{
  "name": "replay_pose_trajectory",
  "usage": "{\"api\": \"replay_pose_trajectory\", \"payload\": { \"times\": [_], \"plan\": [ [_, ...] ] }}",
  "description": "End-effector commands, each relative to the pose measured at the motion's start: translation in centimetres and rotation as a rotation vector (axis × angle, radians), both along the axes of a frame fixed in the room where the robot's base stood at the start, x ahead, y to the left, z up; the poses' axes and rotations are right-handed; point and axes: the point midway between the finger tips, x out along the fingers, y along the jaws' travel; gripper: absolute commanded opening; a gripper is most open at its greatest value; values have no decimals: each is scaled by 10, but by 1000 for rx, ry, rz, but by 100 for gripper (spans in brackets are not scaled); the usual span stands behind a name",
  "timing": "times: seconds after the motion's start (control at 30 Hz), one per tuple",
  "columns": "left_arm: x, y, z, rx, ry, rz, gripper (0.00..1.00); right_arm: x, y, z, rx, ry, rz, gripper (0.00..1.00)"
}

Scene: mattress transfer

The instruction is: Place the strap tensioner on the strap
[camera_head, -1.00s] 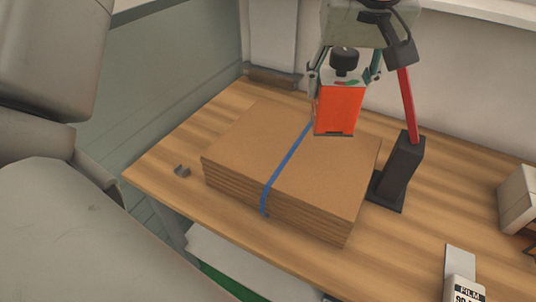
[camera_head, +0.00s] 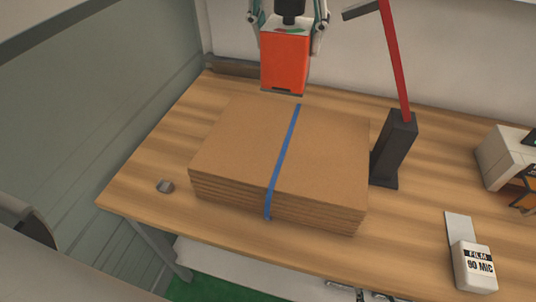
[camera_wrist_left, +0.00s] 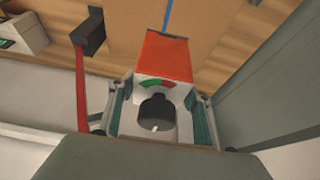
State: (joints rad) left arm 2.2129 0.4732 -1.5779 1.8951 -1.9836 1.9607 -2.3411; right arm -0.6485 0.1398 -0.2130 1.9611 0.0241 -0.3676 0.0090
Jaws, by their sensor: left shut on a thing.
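The strap tensioner (camera_head: 284,64) is an orange box with a dark knob and a red-green dial on top. My left gripper (camera_head: 288,26) is shut on its upper part, one finger on each side. In the head view it hangs upright above the back edge of a cardboard stack (camera_head: 232,158). The blue strap (camera_head: 283,157) runs across the stack and down its front face. In the left wrist view the tensioner (camera_wrist_left: 164,58) sits between the fingers, with the strap (camera_wrist_left: 167,16) beyond it. Its exact height above the stack is unclear. My right gripper is not in view.
A black stand (camera_head: 395,150) with a red arm rises right of the stack. A white device (camera_head: 502,155) is far right.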

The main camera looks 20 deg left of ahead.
Motion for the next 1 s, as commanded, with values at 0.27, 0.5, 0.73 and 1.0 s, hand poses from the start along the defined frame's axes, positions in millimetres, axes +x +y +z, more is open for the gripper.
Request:
{"api": "replay_pose_trajectory", "payload": {
  "times": [0.27, 0.5, 0.73, 1.0],
  "plan": [
    [0, -2, -25, -1, 1, -20, 2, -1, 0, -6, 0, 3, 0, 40],
    [0, -2, -79, 0, 3, -18, 2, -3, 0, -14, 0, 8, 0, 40],
    [0, -2, -127, -2, 2, -17, 2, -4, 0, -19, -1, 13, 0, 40],
    [0, -2, -154, -2, -2, -16, 2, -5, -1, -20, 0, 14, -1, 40]
  ]
}}
